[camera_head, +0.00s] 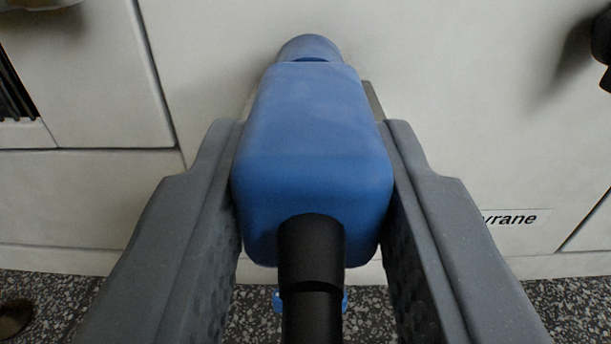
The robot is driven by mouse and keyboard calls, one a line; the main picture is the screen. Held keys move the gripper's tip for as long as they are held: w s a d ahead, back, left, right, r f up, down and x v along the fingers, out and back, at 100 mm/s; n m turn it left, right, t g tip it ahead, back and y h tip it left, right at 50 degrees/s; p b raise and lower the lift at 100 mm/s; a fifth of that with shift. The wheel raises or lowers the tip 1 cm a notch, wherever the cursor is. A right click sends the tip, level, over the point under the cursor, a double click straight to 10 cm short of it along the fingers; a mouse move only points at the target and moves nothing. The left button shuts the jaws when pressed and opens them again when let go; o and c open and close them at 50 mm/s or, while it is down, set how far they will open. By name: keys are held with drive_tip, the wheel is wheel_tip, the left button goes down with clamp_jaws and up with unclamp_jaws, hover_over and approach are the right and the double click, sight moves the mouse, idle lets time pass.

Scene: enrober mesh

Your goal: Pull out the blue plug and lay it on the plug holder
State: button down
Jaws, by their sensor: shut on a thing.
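The blue plug (315,135) fills the middle of the view, with a black cable sleeve (311,250) coming out of its near end. My gripper (312,165) is shut on the plug, one grey finger against each side. The plug's far end meets a rounded blue part (310,47) at the pale machine front. Whether the plug is fully seated there cannot be told, as its body hides the joint. I do not see the plug holder.
The pale machine panel (450,90) stands close ahead, with seams and a partly hidden label (516,218) at right. A dark vent (14,90) is at left and a dark part (601,45) juts out at upper right. Speckled floor (50,300) lies below.

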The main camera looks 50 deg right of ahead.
drive_tip(key=c, duration=1)
unclamp_jaws()
drive_tip(key=p+v, duration=0.3)
drive_tip(key=v, duration=1.1)
drive_tip(key=shift+d, duration=0.1)
